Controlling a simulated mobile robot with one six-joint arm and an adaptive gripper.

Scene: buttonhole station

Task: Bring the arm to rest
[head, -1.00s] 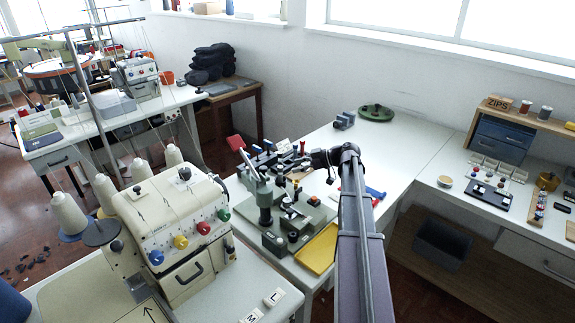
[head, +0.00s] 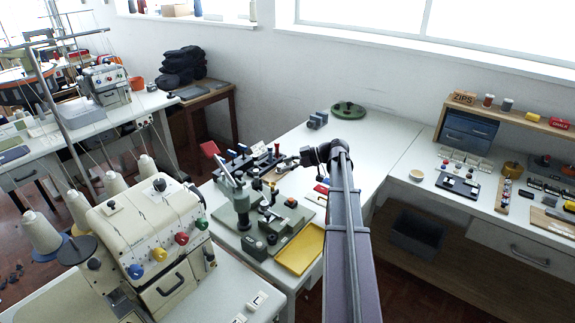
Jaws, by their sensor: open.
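My arm (head: 346,225) reaches from the bottom of the head view out over the white worktable (head: 385,140). Its dark wrist bends left at the far end. My gripper (head: 285,164) is small and dark there, over or just beside the right side of the green buttonhole fixture (head: 262,225). Its jaws are open, and I see nothing held in them. I cannot tell its exact height above the table. A red-handled tool (head: 321,189) lies just left of my arm, partly hidden by it.
A yellow tray (head: 300,250) sits at the table's front edge, left of my arm. A cream overlock machine (head: 150,240) with thread cones stands at the left. A green round dish (head: 348,110) and grey-blue blocks (head: 317,119) lie farther back. The right bench holds small parts and a blue drawer unit (head: 468,131).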

